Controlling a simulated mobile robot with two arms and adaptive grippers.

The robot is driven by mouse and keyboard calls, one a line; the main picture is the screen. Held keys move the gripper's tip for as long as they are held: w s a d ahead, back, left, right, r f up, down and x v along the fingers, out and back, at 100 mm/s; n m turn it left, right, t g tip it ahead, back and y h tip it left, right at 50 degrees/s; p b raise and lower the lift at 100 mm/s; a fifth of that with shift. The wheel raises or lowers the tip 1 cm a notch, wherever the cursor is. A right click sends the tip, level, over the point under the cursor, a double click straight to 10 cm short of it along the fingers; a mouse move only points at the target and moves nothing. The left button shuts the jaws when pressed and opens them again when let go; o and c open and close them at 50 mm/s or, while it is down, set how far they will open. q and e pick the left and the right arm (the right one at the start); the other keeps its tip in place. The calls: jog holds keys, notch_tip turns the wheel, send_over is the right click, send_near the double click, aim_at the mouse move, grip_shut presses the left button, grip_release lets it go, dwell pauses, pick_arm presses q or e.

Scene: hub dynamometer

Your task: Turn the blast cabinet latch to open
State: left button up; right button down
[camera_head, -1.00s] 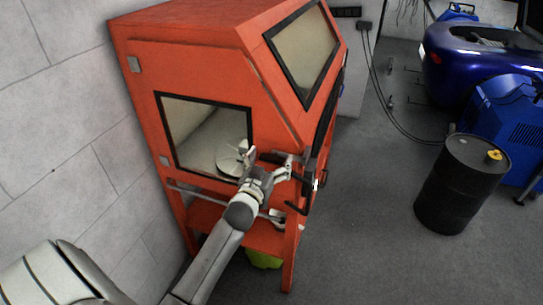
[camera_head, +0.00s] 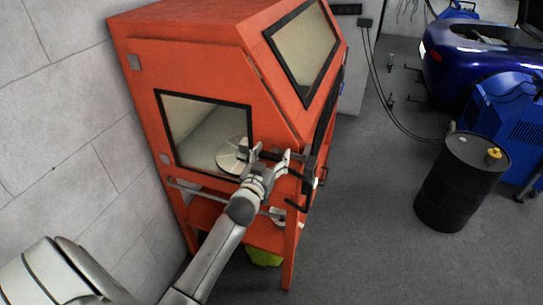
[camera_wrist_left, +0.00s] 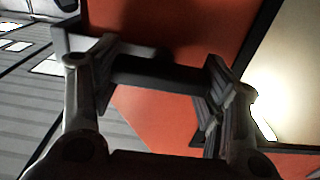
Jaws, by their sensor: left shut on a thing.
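The orange blast cabinet (camera_head: 205,70) stands against the wall in the head view, with its side window door facing me. The dark latch (camera_head: 309,163) is at the door's right edge, by the cabinet's front corner. My left gripper (camera_head: 266,156) is at the latch, its fingers on either side of the dark bar. In the left wrist view the bar of the latch (camera_wrist_left: 150,74) runs across between the two fingers (camera_wrist_left: 160,68), against the orange panel. The gripper is shut on it. The door looks closed. My right gripper is not in view.
A grey block wall (camera_head: 55,110) is close on the left. A black drum (camera_head: 462,185) stands on the right, with a blue machine (camera_head: 510,125) and a blue car body (camera_head: 480,55) behind it. The grey floor between cabinet and drum is clear.

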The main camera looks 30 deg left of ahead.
pick_arm(q)
jog(key=m, duration=0.4)
jog(key=shift+d+m, duration=0.15)
jog(key=shift+m, duration=0.25)
jog(key=m, duration=0.4)
jog(key=shift+d+f+m, duration=0.1)
jog(key=shift+m, duration=0.2)
jog(key=m, duration=0.4)
jog(key=shift+w+f, duration=0.1)
jog(key=shift+f+m, duration=0.1)
jog(key=shift+m, duration=2.1)
jog(key=o, duration=1)
jog(key=shift+d, duration=0.1)
jog(key=shift+o, duration=0.2)
